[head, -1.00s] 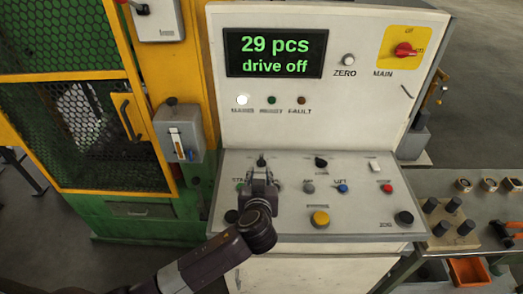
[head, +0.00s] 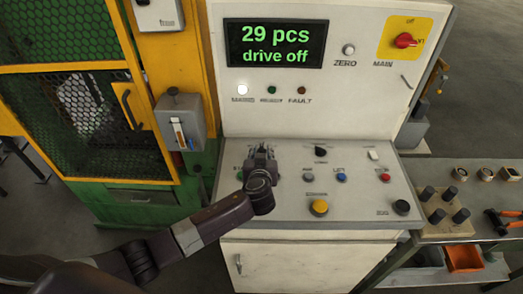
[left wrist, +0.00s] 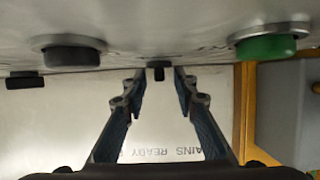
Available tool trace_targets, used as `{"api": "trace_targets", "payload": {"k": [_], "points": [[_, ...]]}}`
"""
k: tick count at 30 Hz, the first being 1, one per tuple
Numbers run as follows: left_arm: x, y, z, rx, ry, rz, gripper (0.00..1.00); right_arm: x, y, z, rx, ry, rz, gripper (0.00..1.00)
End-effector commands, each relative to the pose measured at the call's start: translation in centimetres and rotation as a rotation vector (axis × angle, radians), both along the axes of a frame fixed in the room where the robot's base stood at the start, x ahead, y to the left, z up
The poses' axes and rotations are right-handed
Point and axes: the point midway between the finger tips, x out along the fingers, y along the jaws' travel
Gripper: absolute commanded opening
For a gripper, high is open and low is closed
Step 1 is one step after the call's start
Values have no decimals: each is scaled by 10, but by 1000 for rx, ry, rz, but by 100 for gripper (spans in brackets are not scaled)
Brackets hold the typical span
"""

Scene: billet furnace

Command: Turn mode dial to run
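My left gripper (head: 261,150) is over the left part of the sloped control panel (head: 285,207), pointing to its back edge. In the left wrist view its two fingers (left wrist: 159,76) are open and apart, with a small black knob (left wrist: 158,72) showing in the gap between the tips; contact cannot be made out. This knob stands where the mode dial appears to be; the gripper mostly hides it in the head view, and its setting is not readable. A second black knob (head: 320,150) sits further right on the panel. My right gripper is not in view.
A green button (left wrist: 266,47) and a dark button (left wrist: 75,49) flank the fingers in the wrist view. A yellow button (head: 319,207), blue button (head: 341,177) and red button (head: 385,177) lie to the right. The display (head: 275,44) reads "29 pcs drive off".

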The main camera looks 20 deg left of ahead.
Motion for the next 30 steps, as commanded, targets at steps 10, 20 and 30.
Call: {"api": "trace_targets", "payload": {"k": [10, 20, 30], "points": [[0, 0, 0, -1, 0, 0, 9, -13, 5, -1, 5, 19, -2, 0], [0, 0, 0, -1, 0, -2, 0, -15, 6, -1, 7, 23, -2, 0], [-1, 4, 0, -1, 0, -111, 0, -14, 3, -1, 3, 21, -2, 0]]}}
